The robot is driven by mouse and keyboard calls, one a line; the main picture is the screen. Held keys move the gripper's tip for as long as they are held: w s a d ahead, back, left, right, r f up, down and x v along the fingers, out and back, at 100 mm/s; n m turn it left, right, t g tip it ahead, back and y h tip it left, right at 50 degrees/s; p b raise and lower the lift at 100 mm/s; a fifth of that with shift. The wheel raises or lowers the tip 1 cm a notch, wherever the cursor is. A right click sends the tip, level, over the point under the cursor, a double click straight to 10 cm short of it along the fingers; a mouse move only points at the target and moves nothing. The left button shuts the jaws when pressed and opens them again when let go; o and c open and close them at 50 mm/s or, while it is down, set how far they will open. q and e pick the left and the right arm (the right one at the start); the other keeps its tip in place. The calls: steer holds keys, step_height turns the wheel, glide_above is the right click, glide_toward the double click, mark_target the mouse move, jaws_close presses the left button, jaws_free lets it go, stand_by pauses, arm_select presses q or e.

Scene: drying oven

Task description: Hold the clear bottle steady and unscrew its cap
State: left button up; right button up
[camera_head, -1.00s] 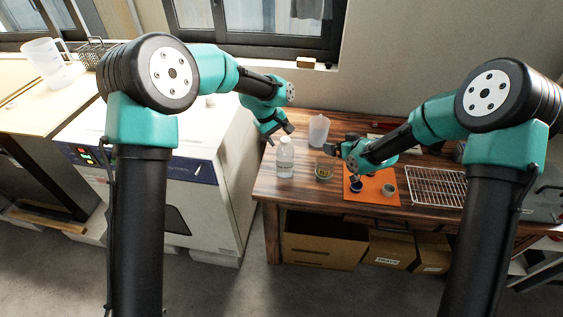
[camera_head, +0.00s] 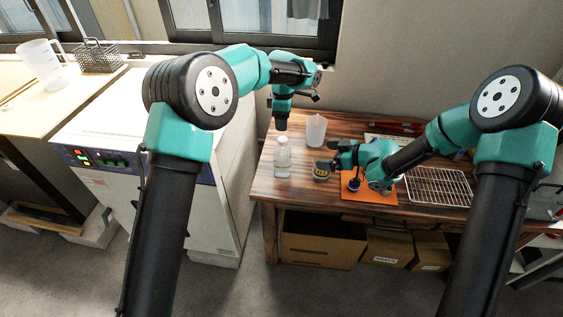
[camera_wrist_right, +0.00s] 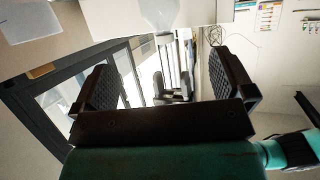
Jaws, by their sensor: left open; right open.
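The clear bottle (camera_head: 282,162) stands upright near the table's left end, with its pale cap (camera_head: 283,140) on top. In the right wrist view the bottle (camera_wrist_right: 160,14) appears upside down at the top edge, cap downward. My left gripper (camera_head: 281,127) points down just above the cap, apart from it; its jaws are hard to make out in the head view. My right gripper (camera_head: 322,168) is open and empty, to the right of the bottle and pointing towards it. Its two dark fingers (camera_wrist_right: 165,85) show wide apart in the wrist view.
A translucent beaker (camera_head: 316,130) is behind the bottle. An orange mat (camera_head: 375,194) with a small dark container and a wire rack (camera_head: 437,187) lie to the right. A white oven (camera_head: 185,190) stands left of the table.

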mark_target(284, 153)
steer(key=x, duration=1.7)
steer(key=shift+w+a, duration=0.15)
steer(key=shift+w, duration=0.05)
